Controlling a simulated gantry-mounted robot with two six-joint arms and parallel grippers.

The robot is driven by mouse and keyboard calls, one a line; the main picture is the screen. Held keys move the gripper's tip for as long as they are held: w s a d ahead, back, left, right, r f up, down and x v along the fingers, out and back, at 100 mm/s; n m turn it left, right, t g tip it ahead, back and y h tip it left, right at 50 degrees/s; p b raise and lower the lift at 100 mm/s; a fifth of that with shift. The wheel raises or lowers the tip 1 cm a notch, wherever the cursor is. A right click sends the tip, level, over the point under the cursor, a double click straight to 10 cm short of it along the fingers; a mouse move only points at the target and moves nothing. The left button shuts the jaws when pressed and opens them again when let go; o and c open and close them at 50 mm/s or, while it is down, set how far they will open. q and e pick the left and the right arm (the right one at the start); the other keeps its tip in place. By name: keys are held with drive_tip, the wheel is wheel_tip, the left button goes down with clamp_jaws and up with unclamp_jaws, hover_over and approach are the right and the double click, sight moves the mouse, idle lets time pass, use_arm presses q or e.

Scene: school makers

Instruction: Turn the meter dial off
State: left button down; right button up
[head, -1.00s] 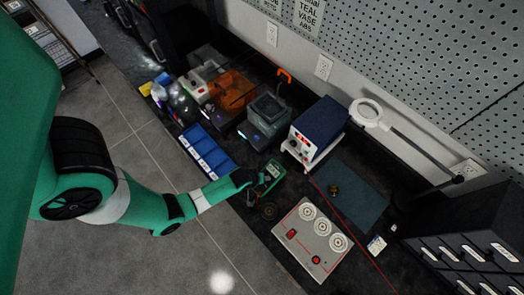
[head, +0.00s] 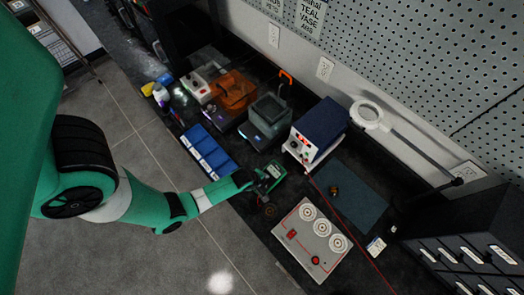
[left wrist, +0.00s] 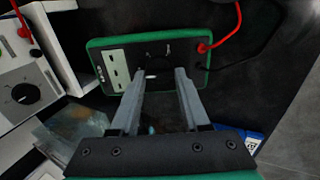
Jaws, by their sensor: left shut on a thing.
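The meter (head: 273,171) is a green-edged handheld multimeter with a dark face, lying on the black bench. In the left wrist view its green rim (left wrist: 105,42) and pale display panel (left wrist: 115,70) show, with red and black leads plugged in. Its dark dial (left wrist: 158,52) is at the middle of the face, and its pointer setting is too dark to read. My left gripper (head: 257,180) is at the meter. In the left wrist view both fingertips (left wrist: 162,74) are at the dial, shut on it. My right gripper is in neither view.
A blue power supply (head: 321,122) stands behind the meter. A blue divided bin (head: 207,150) lies to the left, a grey panel with round coils (head: 300,255) in front to the right. A blue mat (head: 347,195) is to the right. A red lead (head: 345,225) crosses the bench.

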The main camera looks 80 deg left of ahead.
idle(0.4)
use_arm(q)
drive_tip(key=shift+c, duration=2)
unclamp_jaws()
drive_tip(key=p+v, duration=0.8)
drive_tip(key=v, duration=0.3)
drive_tip(key=shift+s+r, duration=0.2)
drive_tip(key=shift+r, duration=0.05)
drive_tip(key=shift+d, duration=0.1)
